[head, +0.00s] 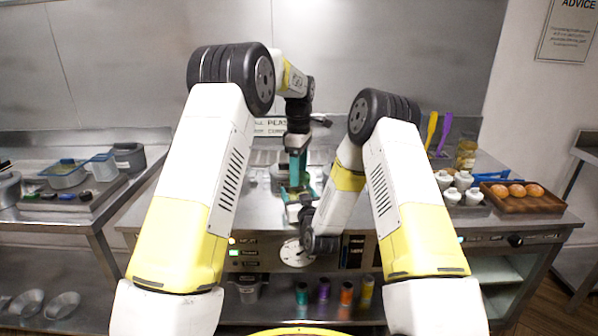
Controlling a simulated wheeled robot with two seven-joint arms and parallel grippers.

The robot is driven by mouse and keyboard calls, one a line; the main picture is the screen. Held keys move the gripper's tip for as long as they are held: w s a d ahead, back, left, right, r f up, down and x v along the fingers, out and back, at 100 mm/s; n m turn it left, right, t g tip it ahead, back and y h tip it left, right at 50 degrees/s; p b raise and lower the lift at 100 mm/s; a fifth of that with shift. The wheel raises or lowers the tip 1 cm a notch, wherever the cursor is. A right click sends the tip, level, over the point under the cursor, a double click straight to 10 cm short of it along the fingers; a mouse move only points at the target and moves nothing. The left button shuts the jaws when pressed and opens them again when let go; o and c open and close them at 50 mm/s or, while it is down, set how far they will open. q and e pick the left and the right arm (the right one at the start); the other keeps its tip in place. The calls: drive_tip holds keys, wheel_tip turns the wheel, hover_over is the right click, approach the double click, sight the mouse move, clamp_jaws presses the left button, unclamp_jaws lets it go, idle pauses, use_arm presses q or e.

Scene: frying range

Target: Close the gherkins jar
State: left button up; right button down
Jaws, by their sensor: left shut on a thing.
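A glass jar with yellow-green contents (466,152) stands at the back right of the counter; it looks like the gherkins jar, but I cannot tell whether a lid is on it. My left gripper (298,178) points down over the middle of the range, well left of that jar. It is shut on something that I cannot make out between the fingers. My right arm bends down in front of the range to a dark wrist.
White shakers (452,196) and a wooden tray (522,203) with round orange-brown items stand on the right counter. Yellow (431,130) and purple (445,132) utensils stand behind. Grey containers (129,157) are on the left counter. Coloured bottles (346,293) stand on the shelf below.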

use_arm(q)
drive_tip(key=shift+f, duration=0.55)
